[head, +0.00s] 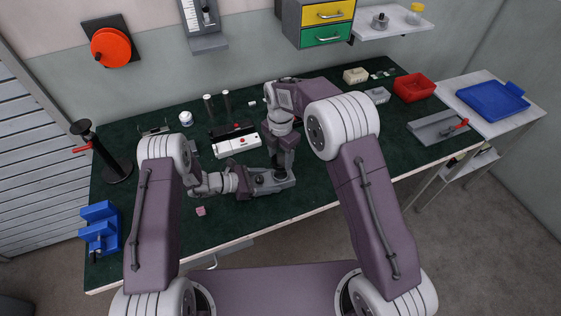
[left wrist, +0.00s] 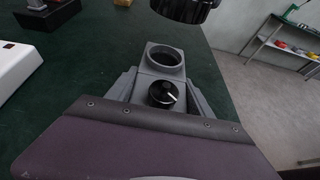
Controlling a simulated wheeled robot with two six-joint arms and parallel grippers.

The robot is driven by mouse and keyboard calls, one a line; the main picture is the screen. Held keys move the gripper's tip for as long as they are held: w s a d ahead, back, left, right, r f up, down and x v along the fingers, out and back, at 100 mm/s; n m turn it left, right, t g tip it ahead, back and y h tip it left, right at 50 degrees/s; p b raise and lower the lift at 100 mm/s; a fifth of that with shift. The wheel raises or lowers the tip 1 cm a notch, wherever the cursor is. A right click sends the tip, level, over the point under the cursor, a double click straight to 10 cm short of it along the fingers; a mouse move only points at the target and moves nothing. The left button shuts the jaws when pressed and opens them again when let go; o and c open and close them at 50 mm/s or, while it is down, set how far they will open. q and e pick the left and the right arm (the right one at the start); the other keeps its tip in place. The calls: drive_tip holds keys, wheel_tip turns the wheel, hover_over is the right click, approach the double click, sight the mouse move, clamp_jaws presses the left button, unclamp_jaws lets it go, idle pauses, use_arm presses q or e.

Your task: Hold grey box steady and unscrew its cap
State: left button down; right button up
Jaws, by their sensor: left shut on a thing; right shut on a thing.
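The grey box (head: 284,182) lies at the front middle of the green table top. In the left wrist view the box (left wrist: 164,74) shows an open round hole at its far end and a black knob with a white mark nearer. My left gripper (head: 247,184) is shut on the box from its left side; its fingers (left wrist: 160,94) lie along both sides. A black ribbed cap (left wrist: 186,8), cut off by the picture's top edge, is above and apart from the hole. My right gripper (head: 282,166) points down over the box, shut on the cap; its fingertips are hard to make out.
A white box with a red button (head: 237,145) stands behind my left gripper. A small pink cube (head: 201,211) lies at the front left, near a blue fixture (head: 100,229). A red bin (head: 414,88) and a grey plate with a red handle (head: 440,127) are at the right.

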use_arm(q)
drive_tip(key=shift+c, duration=1.6)
unclamp_jaws()
drive_tip(key=shift+a, duration=0.1)
